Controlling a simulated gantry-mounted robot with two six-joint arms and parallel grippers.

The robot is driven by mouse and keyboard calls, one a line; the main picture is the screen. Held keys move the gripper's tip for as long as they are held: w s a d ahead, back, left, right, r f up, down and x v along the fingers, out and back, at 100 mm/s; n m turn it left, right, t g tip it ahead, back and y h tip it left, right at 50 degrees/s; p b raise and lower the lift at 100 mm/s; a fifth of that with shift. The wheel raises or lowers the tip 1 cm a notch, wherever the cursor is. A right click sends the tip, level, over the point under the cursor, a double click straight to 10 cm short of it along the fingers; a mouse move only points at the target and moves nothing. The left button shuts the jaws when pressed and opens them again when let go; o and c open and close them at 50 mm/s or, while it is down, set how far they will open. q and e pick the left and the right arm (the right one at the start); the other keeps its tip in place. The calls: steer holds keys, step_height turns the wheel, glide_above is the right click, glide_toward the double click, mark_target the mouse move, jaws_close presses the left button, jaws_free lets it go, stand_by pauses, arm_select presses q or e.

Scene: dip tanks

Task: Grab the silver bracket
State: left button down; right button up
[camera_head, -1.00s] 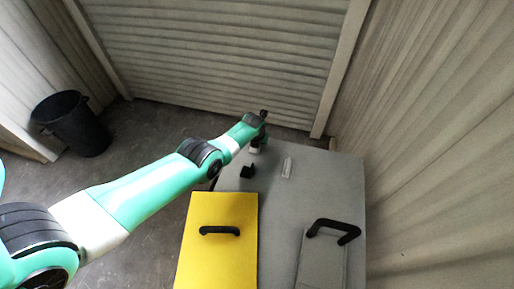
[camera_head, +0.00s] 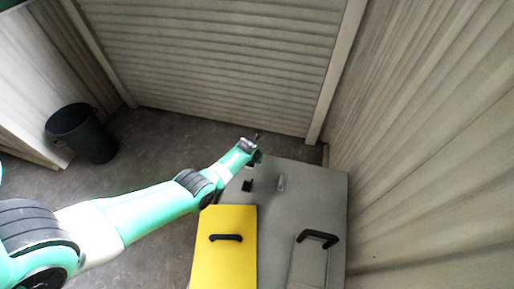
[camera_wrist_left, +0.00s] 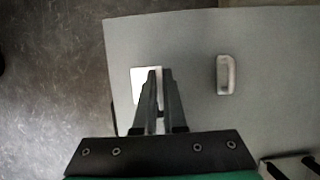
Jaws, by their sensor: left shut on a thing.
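The silver bracket (camera_wrist_left: 147,82) shows in the left wrist view as a pale, square plate at the fingertips, near the table's left edge. My left gripper (camera_wrist_left: 159,76) is shut on it; the fingers cover its right side. In the head view my left gripper (camera_head: 256,158) is at the back left corner of the grey table (camera_head: 318,190), and the bracket is too small there to make out. Whether the bracket touches the table I cannot tell. My right gripper is in neither view.
A pale slotted piece (camera_wrist_left: 226,74) lies right of the gripper. A small black piece (camera_head: 248,184) is just in front of it. A yellow lid (camera_head: 228,265) and a grey lid (camera_head: 308,266), both with black handles, are nearer. A black bin (camera_head: 83,133) stands on the floor.

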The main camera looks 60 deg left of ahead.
arm_select(q)
steer(key=s+d+r+p, duration=0.3)
steer(key=s+d+p, duration=0.2)
steer(key=d+p, duration=0.1)
steer(key=shift+s+p, duration=0.3)
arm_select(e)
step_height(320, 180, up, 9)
